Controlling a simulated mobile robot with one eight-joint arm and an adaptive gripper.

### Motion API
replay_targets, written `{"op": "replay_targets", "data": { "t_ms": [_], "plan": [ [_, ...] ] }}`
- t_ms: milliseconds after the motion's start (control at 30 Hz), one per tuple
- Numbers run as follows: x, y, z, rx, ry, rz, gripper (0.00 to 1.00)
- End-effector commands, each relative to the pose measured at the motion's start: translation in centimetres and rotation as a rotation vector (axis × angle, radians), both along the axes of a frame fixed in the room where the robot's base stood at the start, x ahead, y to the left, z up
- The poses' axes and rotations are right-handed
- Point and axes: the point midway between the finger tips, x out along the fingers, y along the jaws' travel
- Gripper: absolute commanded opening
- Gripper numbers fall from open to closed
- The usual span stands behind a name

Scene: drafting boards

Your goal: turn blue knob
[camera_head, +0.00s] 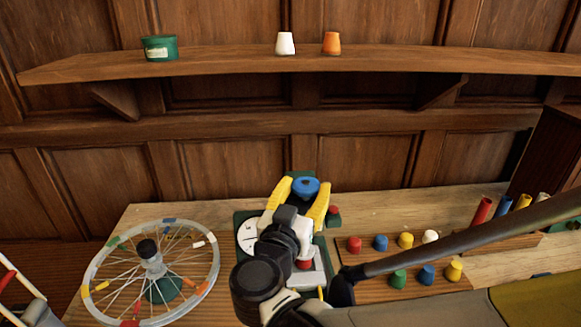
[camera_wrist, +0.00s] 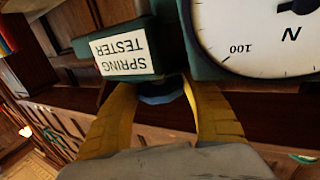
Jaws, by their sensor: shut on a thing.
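The blue knob (camera_head: 305,186) sits at the top of a green spring tester (camera_head: 240,217) at the middle of the bench. My gripper (camera_head: 304,189) has its yellow fingers on both sides of the knob and is shut on it. In the wrist view, the blue knob (camera_wrist: 162,91) shows dark between the two fingers, partly hidden. The tester's white dial (camera_head: 246,237) is left of my gripper. In the wrist view, the dial (camera_wrist: 258,40) reads "100" and "N" and the label (camera_wrist: 124,52) says "SPRING TESTER". My wrist hides much of the tester in the head view.
A spoked wheel (camera_head: 112,285) on a stand is at the left. Several coloured pegs stand on a wooden board (camera_head: 375,288) at the right, with taller tubes (camera_head: 481,212) behind. A shelf (camera_head: 230,63) above holds a green tub (camera_head: 159,48) and two small cups.

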Motion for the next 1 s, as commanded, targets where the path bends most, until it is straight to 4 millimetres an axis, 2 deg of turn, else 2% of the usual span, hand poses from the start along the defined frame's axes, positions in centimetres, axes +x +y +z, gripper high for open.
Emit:
{"op": "replay_targets", "data": {
  "t_ms": [200,467,1000],
  "plan": [
    [0.16,0.24,0.01,-0.002,-0.001,-0.169,0.24],
    [0.15,0.08,0.07,-0.002,-0.001,-0.307,0.24],
    [0.14,0.01,0.16,-0.003,-0.002,-0.372,0.24]
  ]
}}
